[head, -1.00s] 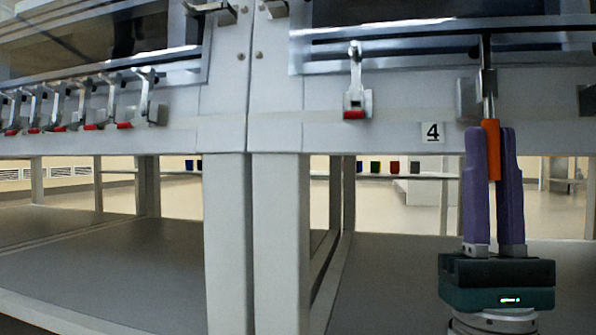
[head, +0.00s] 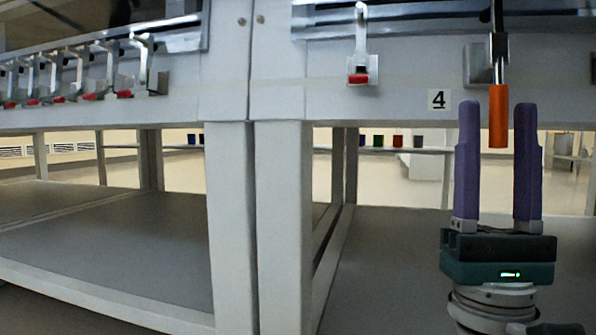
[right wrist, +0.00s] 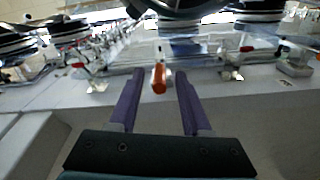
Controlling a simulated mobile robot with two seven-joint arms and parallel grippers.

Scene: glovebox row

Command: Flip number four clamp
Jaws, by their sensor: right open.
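The number four clamp has an orange handle (head: 498,116) on a metal arm that hangs straight down, right of the "4" label (head: 439,99). My right gripper (head: 497,106) points up below the clamp, its two purple fingers spread wide. The handle's lower end lies between the fingers in the head view, with a gap on each side. In the right wrist view the orange handle (right wrist: 159,78) shows between the fingertips (right wrist: 160,73), apart from both. My left gripper is out of view.
A red-tipped clamp (head: 360,60) is on the panel left of the label. Several more red-tipped clamps (head: 120,75) line the left box. Support legs (head: 283,220) stand at mid-view, and a grey lower shelf (head: 395,270) spans beneath the right box.

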